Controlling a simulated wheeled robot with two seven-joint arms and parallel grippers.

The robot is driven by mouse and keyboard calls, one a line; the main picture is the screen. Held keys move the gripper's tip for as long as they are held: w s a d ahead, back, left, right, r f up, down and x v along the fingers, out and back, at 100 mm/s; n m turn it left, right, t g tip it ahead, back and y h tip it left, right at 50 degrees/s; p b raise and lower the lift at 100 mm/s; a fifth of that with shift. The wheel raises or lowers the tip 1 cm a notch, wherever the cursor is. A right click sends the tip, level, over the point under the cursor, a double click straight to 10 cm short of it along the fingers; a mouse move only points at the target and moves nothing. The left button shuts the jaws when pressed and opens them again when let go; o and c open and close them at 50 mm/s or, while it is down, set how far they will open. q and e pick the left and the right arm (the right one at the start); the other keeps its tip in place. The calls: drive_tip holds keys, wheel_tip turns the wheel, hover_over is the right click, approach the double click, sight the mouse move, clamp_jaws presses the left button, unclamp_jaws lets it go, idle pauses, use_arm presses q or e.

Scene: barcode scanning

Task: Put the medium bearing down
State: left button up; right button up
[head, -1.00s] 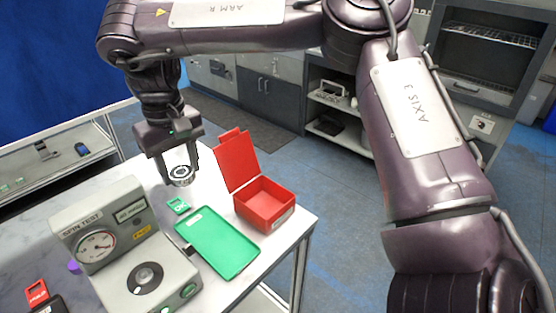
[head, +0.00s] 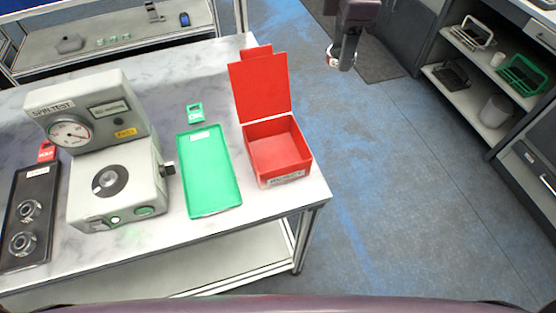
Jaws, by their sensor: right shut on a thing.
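My right gripper (head: 341,62) hangs at the top of the head view, over the floor beyond the right end of the table. It is shut on a bearing (head: 332,58), of which only a small ring-like part shows beside the finger. The held bearing looks like the medium one, but its size is hard to judge here. The green tray (head: 208,172) on the table is empty. The open red box (head: 277,151) stands to its right with its lid up. My left gripper is not in view.
The spin tester (head: 108,180) stands left of the green tray. At the far left a black tray (head: 15,255) holds two bearings (head: 22,243), with a red tag (head: 46,151) behind. A green tag (head: 195,113) stands behind the green tray. Shelves (head: 470,80) are at right.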

drive_tip(key=s+a+f+n+b, duration=0.1)
drive_tip(key=a+n, duration=0.2)
drive_tip(key=n, duration=0.3)
drive_tip(key=a+f+n+b, duration=0.1)
drive_tip(key=a+n+b, duration=0.1)
drive_tip(key=n, duration=0.4)
drive_tip(key=n+b, duration=0.3)
drive_tip(key=n, duration=1.2)
hover_over(277, 158)
drive_tip(key=f, duration=0.1)
drive_tip(key=shift+n, duration=0.4)
wheel_tip(277, 158, down, 15)
drive_tip(key=shift+f+b, duration=0.15)
drive_tip(key=shift+b, duration=1)
wheel_tip(277, 158, down, 5)
drive_tip(key=shift+f, duration=0.1)
drive_tip(key=shift+f, duration=0.6)
drive_tip(key=o, duration=1.1)
